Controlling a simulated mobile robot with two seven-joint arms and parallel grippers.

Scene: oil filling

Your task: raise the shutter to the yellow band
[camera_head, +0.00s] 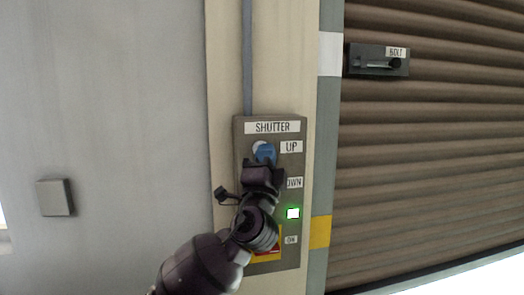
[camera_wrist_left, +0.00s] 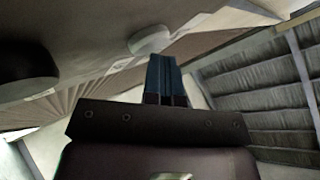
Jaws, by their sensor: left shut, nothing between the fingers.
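The grey shutter control panel (camera_head: 295,190) is on the wall, with "SHUTTER", "UP", a partly covered "DOWN" and "ON" labels. My left gripper (camera_head: 265,153) is shut and empty, its blue fingertips at the pale UP button (camera_head: 257,146) and partly covering it. In the left wrist view the closed fingers (camera_wrist_left: 163,80) point toward a white round button (camera_wrist_left: 148,38); I cannot tell whether they touch it. The brown slatted shutter (camera_head: 430,150) has its bottom edge low, below the yellow band (camera_head: 320,232) on the post. Bright light shows under it. My right gripper is out of view.
A green lamp (camera_head: 293,213) is lit on the panel. My arm hides the DOWN button and most of a yellow-and-red part (camera_head: 270,248). A bolt (camera_head: 378,61) is mounted on the shutter's upper left. A white band (camera_head: 330,54) marks the post higher up.

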